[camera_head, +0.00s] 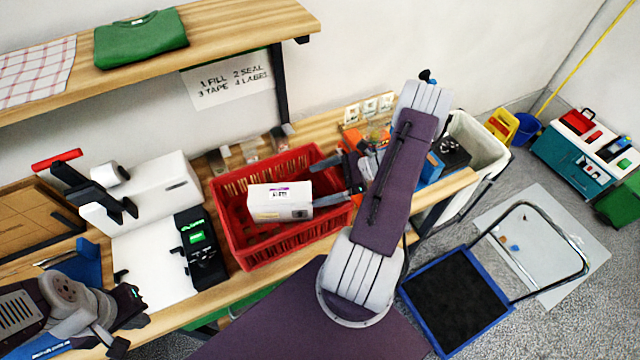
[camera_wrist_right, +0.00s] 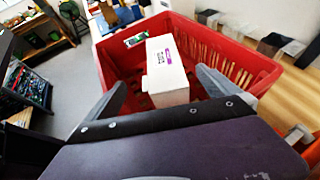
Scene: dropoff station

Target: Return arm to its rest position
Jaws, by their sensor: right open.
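My right arm reaches across the head view, and its gripper (camera_head: 338,190) is over the right part of a red crate (camera_head: 255,250). In the right wrist view the two fingers of the right gripper (camera_wrist_right: 170,95) are spread apart. A white box (camera_head: 280,203) with a purple-marked label is in the crate. The box (camera_wrist_right: 167,70) shows between the fingers in the wrist view, beyond the tips; whether they touch it I cannot tell. My left gripper (camera_head: 118,318) is at the lower left, partly hidden by its own arm, and its jaws are unclear.
The wooden bench (camera_head: 215,290) holds the crate, a black device with a green screen (camera_head: 200,250) and a white machine (camera_head: 150,190). A shelf (camera_head: 240,30) hangs above. A white bin (camera_head: 480,150) and a blue-edged cart (camera_head: 455,300) stand at the right.

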